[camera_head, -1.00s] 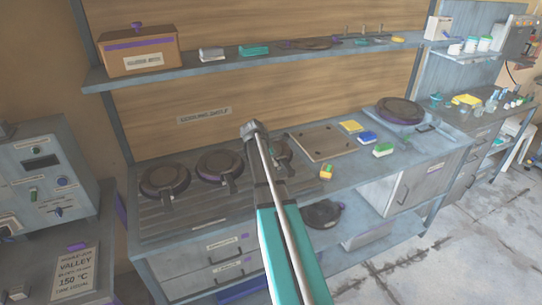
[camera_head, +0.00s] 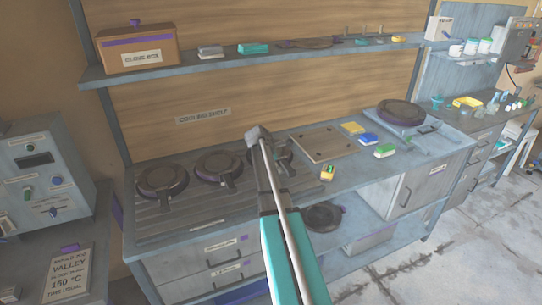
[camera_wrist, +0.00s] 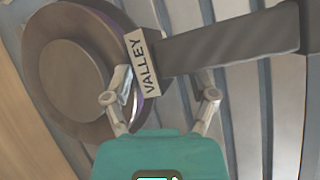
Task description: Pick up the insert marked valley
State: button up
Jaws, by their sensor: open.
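The insert marked VALLEY (camera_wrist: 75,70) fills the left of the wrist view. It is a round dark plate with a purple edge, a white name label (camera_wrist: 143,62) and a dark handle (camera_wrist: 225,42) running right. My gripper (camera_wrist: 159,97) is open, its two fingers apart near the label and the handle's base. The left fingertip overlaps the plate's rim in the picture; I cannot tell if it touches. In the head view my arm partly hides a round insert (camera_head: 286,153), the rightmost of three on the ribbed rack, and my fingers cannot be made out there.
Two more round inserts (camera_head: 162,180) (camera_head: 218,166) lie on the ribbed rack (camera_head: 190,215) to the left. A shelf (camera_head: 240,62) runs above. A brown board (camera_head: 322,143) and colored blocks (camera_head: 368,139) lie right. A placard (camera_head: 70,270) reads VALLEY, 150 °C.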

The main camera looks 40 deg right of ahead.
grip_shut()
dwell(0.3)
jog(key=shift+r, duration=0.15)
dwell(0.4)
notch_tip(320, 180, up, 3)
jog(key=p, duration=0.3)
jog(key=shift+f, duration=0.2)
jog(key=s+r+p, duration=0.1)
jog(key=r+p, duration=0.1)
jog(key=s+r+p, duration=0.2)
jog(key=s+d+r+p, duration=0.1)
jog(key=s+r+p, duration=0.1)
jog(key=shift+r, duration=0.25)
jog(key=s+d+r+p, duration=0.2)
jog(key=s+r+p, duration=0.1)
jog(key=s, duration=0.5)
jog(key=shift+s+r+p, duration=0.3)
jog(key=shift+p, duration=0.2)
jog(key=shift+d, duration=0.1)
